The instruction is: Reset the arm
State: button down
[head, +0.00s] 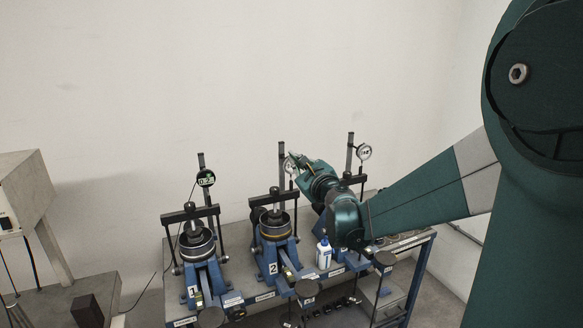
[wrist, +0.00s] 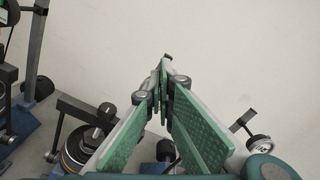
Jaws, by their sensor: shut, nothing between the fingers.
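My gripper (head: 292,160) is at the end of my green arm in the head view, raised near the uprights of the second and third lever frames. In the wrist view its two green fingers (wrist: 165,65) come together at the tips, with nothing between them. Lever frame 1 (head: 190,283) and lever frame 2 (head: 271,258) are blue and stand on the bench, left of my arm. A third frame is mostly hidden behind my arm; its dial (head: 364,152) shows above. I cannot tell whether the gripper touches any upright.
The grey bench (head: 262,308) carries the frames, a white bottle (head: 323,254) and hanging weights (head: 307,288) along its front. A grey box-like machine (head: 22,195) stands at the far left. The wall area above the frames is clear.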

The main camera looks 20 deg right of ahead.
jog(key=shift+s, duration=0.65)
jog(key=s+a+f+n+g+y+b, duration=0.1)
jog(key=s+a+n+y, duration=0.1)
jog(key=s+a+n, duration=0.3)
jog(key=s+a+f+n+g+y+b, duration=0.1)
jog(key=s+a+f+n, duration=0.15)
jog(key=a+n, duration=0.4)
jog(key=s+a+f+n+g+y+b, duration=0.1)
jog(key=s+a+f+n+g, duration=0.1)
jog(key=s+a+f+n, duration=0.4)
jog(key=s+a+f+n+g+b, duration=0.2)
jog(key=s+a+g, duration=0.15)
jog(key=s, duration=0.55)
jog(key=s+d+f+n+g+h+b, duration=0.1)
jog(key=s+f+n+h, duration=0.1)
jog(key=s+f+n, duration=0.3)
jog(key=s+d+f+n+g+h+b, duration=0.2)
jog(key=s+f+n, duration=0.3)
jog(key=s, duration=0.9)
notch_tip(320, 180, down, 3)
jog(key=shift+s+f, duration=0.1)
jog(key=shift+s, duration=0.05)
jog(key=c, duration=3.2)
grip_release()
jog(key=shift+d+n+g, duration=0.1)
jog(key=shift+n+g, duration=0.15)
